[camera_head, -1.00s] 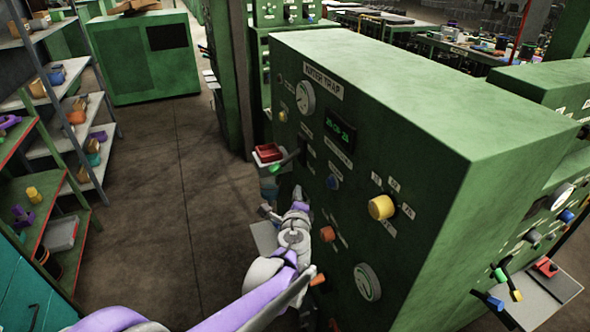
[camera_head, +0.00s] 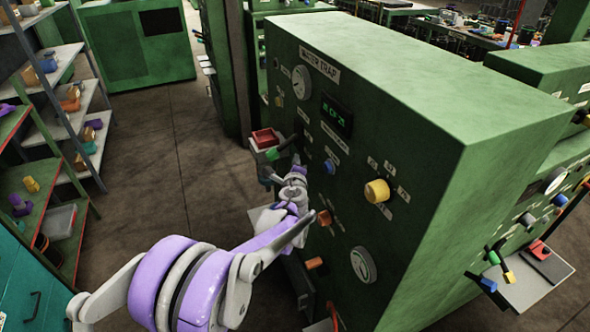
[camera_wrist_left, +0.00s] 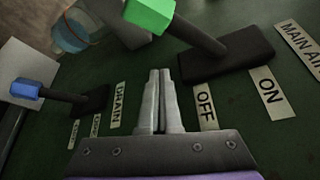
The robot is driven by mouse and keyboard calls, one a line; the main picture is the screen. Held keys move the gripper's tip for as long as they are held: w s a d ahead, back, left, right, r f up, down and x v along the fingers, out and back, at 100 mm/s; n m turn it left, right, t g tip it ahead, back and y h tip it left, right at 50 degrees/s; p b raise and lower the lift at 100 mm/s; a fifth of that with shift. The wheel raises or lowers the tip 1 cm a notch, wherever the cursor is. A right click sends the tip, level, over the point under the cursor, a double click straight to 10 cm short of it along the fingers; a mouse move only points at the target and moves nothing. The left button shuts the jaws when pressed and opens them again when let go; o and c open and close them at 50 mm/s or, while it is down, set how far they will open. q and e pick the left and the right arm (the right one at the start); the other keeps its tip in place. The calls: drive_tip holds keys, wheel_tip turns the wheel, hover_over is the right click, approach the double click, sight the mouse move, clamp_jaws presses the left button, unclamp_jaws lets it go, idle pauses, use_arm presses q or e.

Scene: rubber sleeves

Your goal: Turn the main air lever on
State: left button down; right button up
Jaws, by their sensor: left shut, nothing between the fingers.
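The main air lever (camera_wrist_left: 195,35) has a dark shaft, a green tip and a black base (camera_wrist_left: 228,58) on the green panel. Its shaft leans away from the ON label (camera_wrist_left: 270,92), over the OFF label (camera_wrist_left: 205,108) side. The MAIN AIR label (camera_wrist_left: 300,42) is partly cut off. In the head view the green tip (camera_head: 272,155) shows beside the panel's left edge. My left gripper (camera_wrist_left: 160,74) is shut and empty, its fingertips below the lever in the wrist view, apart from the shaft. In the head view my left gripper (camera_head: 297,165) is partly hidden by its wrist. My right gripper is out of view.
A blue-tipped lever (camera_wrist_left: 35,92) stands by the DRAIN label, left of my fingers. Floor left of the cabinet is clear.

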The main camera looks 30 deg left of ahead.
sight(284, 146)
use_arm(q)
drive_tip(key=s+a, duration=0.1)
drive_tip(key=s+a+r, duration=0.1)
drive_tip(key=shift+s+a+r, duration=0.3)
